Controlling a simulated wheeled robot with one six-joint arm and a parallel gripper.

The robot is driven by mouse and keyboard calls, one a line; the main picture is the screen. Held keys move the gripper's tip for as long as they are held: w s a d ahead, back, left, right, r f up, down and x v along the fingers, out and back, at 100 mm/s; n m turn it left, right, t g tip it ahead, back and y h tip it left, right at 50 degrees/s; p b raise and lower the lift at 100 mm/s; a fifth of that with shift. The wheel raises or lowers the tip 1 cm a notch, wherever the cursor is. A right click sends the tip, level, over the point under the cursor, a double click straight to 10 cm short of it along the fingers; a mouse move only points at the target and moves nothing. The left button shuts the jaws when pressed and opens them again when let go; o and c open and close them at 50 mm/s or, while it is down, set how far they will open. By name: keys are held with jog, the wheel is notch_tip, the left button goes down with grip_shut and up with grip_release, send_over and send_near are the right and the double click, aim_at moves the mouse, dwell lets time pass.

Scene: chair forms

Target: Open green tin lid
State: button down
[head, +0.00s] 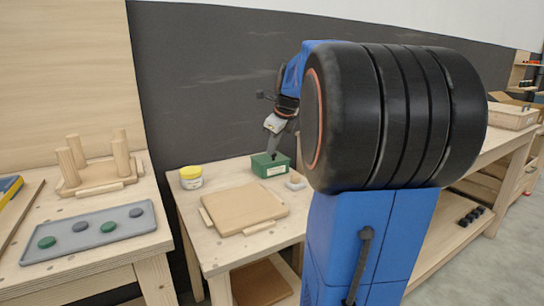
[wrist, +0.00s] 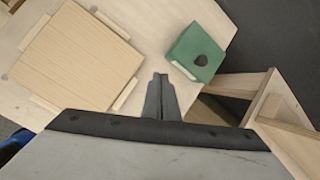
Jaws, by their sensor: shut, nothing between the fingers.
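The green tin (head: 270,166) stands near the back of the middle wooden table, with a pale label on its front. In the wrist view the green tin (wrist: 196,42) lies up and right of my fingertips. Its top looks closed, with a round dark spot or knob (wrist: 202,60) on it. My gripper (wrist: 160,77) is shut and empty, its tips apart from the tin in the wrist picture. In the head view my gripper (head: 273,150) comes down over the tin; whether it touches cannot be told.
A wooden board (head: 244,208) lies in front of the tin. A grey tray (head: 60,254) with several discs is on the left table. A dark wall rises behind.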

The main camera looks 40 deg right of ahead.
aim_at(277, 161)
jog(key=w+d+m, duration=0.2)
jog(key=d+m, duration=0.3)
jog(key=d, duration=0.3)
jog(key=x, duration=0.9)
jog(key=shift+w+d+r, duration=0.15)
jog(key=shift+w+d, duration=0.05)
jog(key=shift+d, duration=0.05)
jog(key=shift+d+r, duration=0.1)
jog(key=shift+r, duration=0.05)
